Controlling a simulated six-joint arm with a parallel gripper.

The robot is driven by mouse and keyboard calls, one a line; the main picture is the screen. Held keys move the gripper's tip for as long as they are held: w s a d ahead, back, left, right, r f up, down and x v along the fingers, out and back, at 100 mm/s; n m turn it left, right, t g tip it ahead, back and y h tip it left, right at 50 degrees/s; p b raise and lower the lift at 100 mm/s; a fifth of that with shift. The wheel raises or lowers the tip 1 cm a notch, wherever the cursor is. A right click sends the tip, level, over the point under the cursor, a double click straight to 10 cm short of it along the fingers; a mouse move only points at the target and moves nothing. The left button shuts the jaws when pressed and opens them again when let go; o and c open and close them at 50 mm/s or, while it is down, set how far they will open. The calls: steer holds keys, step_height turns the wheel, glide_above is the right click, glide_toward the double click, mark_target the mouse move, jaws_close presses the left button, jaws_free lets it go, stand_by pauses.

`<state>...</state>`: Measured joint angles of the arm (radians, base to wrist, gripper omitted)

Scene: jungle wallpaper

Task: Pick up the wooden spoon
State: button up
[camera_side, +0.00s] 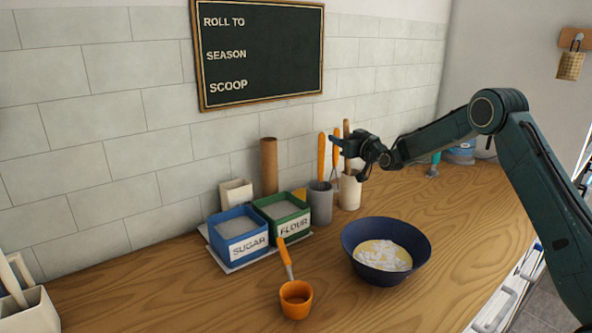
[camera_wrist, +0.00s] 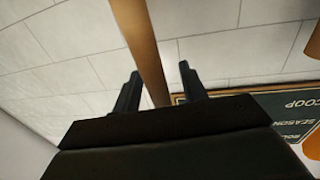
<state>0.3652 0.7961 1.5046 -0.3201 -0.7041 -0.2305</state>
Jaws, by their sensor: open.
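A wooden spoon handle (camera_side: 347,128) stands upright in a white cup (camera_side: 349,191) near the back wall. My gripper (camera_side: 346,144) is at the upper part of the handle, above the cup. In the wrist view, the wooden handle (camera_wrist: 139,45) passes between the two dark fingers of my gripper (camera_wrist: 159,92). The fingers stand apart with gaps on both sides of the handle. The spoon's lower part is hidden in the cup.
A grey cup (camera_side: 320,204) with orange-handled tools stands just left of the white cup. A blue bowl (camera_side: 364,263) sits in front. Sugar (camera_side: 238,237) and flour (camera_side: 283,219) boxes and an orange measuring cup (camera_side: 296,301) are further left. The wall is close behind.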

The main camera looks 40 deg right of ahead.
stand_by(0.3)
jaws_close()
steer(key=shift+r, duration=0.15)
steer(key=r, duration=1.1)
steer(key=shift+s+r, duration=0.2)
steer(key=shift+r, duration=0.05)
steer(key=s, duration=1.9)
steer(key=shift+s+f, duration=0.15)
steer(key=shift+s, duration=0.2)
